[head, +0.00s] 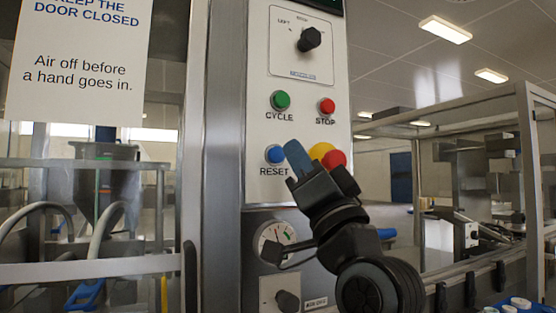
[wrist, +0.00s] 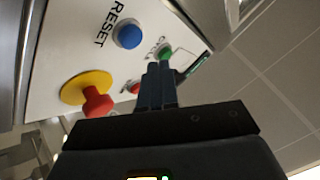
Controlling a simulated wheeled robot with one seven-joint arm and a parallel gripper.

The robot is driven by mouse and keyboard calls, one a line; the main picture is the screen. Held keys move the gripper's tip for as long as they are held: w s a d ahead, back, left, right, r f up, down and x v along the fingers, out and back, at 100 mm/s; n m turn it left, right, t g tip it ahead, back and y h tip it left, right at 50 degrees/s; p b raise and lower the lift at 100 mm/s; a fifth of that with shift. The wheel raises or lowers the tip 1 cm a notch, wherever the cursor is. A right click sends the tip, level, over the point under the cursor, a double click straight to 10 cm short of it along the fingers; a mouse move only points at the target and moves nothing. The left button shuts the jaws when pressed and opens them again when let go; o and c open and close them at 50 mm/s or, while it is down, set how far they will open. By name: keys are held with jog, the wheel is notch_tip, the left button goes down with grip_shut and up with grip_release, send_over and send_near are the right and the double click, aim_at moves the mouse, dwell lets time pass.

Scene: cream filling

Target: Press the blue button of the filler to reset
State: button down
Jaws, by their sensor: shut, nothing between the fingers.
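The blue RESET button (head: 275,155) sits on the white control panel (head: 262,60), at the left below the green CYCLE button. In the wrist view the blue button (wrist: 128,35) is at the upper middle, left of my fingertips. My gripper (head: 295,155) is shut and empty, its blue fingers together in front of the panel. In the head view its fingertips show just right of the blue button. In the wrist view the shut fingers (wrist: 160,82) point toward the panel. I see no contact with the button, and the exact gap to the panel is hard to tell.
The green CYCLE button (head: 280,101) and red STOP button (head: 327,106) are above. The red emergency knob (head: 335,159) on its yellow base (head: 320,150) is close beside my gripper, partly hidden.

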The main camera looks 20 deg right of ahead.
jog(key=shift+w, duration=1.1)
jog(key=shift+w, duration=0.1)
dwell(1.2)
jog(key=shift+w, duration=0.35)
jog(key=shift+w+b, duration=0.4)
jog(key=shift+w, duration=0.05)
dwell(0.7)
jog(key=shift+s, duration=0.9)
jog(key=shift+s+p, duration=0.1)
jog(key=shift+p, duration=0.2)
jog(key=shift+s+p, duration=0.55)
jog(key=shift+s, duration=1.85)
